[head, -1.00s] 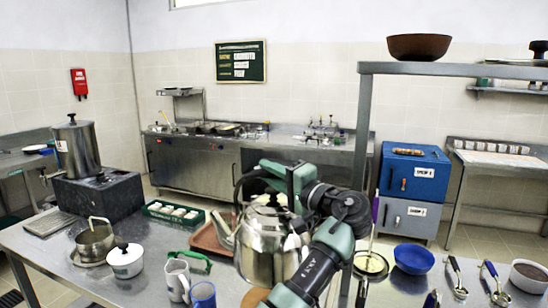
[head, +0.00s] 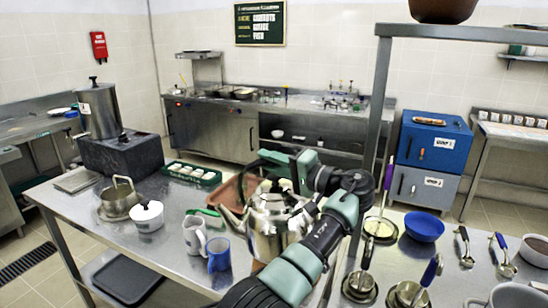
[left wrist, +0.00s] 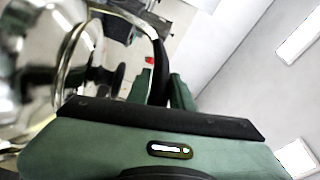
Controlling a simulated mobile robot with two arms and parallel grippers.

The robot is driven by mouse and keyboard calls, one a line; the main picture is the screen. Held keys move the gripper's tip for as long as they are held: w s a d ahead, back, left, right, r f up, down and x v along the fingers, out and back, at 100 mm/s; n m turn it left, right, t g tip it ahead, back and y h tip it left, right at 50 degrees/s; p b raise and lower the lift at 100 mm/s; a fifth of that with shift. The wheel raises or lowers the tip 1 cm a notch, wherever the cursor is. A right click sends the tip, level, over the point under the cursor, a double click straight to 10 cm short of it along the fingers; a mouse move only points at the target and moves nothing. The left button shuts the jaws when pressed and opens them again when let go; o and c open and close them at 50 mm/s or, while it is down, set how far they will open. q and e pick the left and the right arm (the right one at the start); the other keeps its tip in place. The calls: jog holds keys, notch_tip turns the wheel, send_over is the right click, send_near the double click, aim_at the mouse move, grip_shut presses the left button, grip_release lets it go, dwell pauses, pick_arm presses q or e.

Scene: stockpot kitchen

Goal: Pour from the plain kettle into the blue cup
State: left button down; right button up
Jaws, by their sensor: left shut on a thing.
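The plain kettle (head: 268,228) is shiny steel with a black arched handle and stands upright in the head view, its spout pointing left. My left gripper (head: 292,168) is shut on the handle; in the left wrist view its fingers (left wrist: 165,92) close around the black handle, with the steel body blurred at left. The blue cup (head: 218,254) stands upright on the counter, left of and nearer than the kettle. The spout tip is above and beyond the cup, apart from it. The cup's inside is hard to see. Whether the kettle's base touches the counter is unclear. My right gripper is not in view.
A white mug (head: 194,236) stands close beside the blue cup. A brown tray (head: 232,194) lies behind the kettle. A blue bowl (head: 424,228) and several ladles are at right.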

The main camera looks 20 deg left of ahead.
aim_at(242, 176)
pick_arm(q)
jog(key=shift+s+a+f+n+h, duration=0.3)
jog(key=shift+a+f+n+h, duration=0.1)
jog(key=shift+a+f, duration=0.2)
jog(key=shift+s+a+f+n+h+b, duration=0.2)
jog(key=shift+a+f+b, duration=0.1)
jog(key=shift+a+f, duration=0.1)
jog(key=shift+s+a+f+n+h+b, duration=0.1)
jog(key=shift+a+f+n+h+b, duration=0.1)
jog(key=shift+a+f+b, duration=0.15)
jog(key=shift+s+a+f+n+g+h, duration=0.1)
jog(key=shift+s+a+n+g+h, duration=0.1)
jog(key=shift+a, duration=0.15)
jog(key=shift+s+a+n+g+h, duration=0.1)
jog(key=shift+a+h, duration=0.1)
jog(key=shift+a, duration=0.15)
jog(key=shift+s+a+f+n+h+b, duration=0.2)
jog(key=shift+s+a+h, duration=0.1)
jog(key=shift+a, duration=0.25)
jog(key=shift+s+a+f+n+h+b, duration=0.1)
jog(key=shift+s+a+n+h+b, duration=0.15)
jog(key=shift+a, duration=0.25)
jog(key=shift+w+d+f, duration=0.15)
jog(key=shift+d+f, duration=0.05)
jog(key=shift+f, duration=0.1)
jog(key=shift+s+a+r+h, duration=0.15)
jog(key=shift+s+a+h, duration=0.05)
jog(key=shift+a+h, duration=0.25)
dwell(0.8)
